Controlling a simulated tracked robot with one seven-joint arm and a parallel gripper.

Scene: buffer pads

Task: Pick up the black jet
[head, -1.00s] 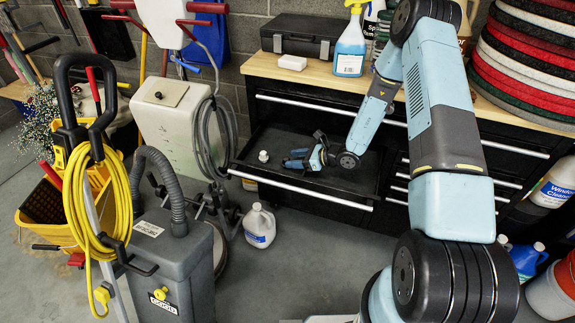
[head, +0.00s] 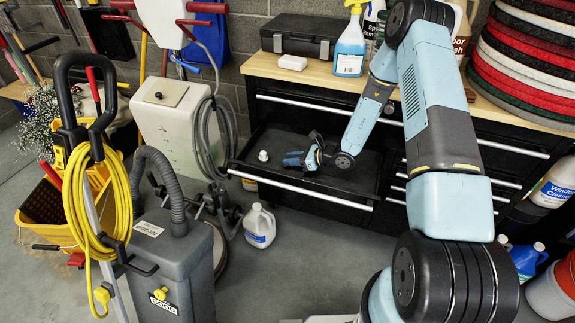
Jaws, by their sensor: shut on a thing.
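My gripper (head: 288,161) is low inside the open black drawer (head: 345,192), near its left part, with its fingers pointing left. It is shut on a small dark thing, taken to be the black jet, which hardly stands out against the fingers and the black drawer floor. I cannot tell whether it touches the floor or is just above it. A small white fitting (head: 263,155) stands in the drawer just left of my fingertips, apart from them.
A grey hose (head: 203,140) hangs by the drawer's left end. A white jug (head: 259,226) stands on the floor below.

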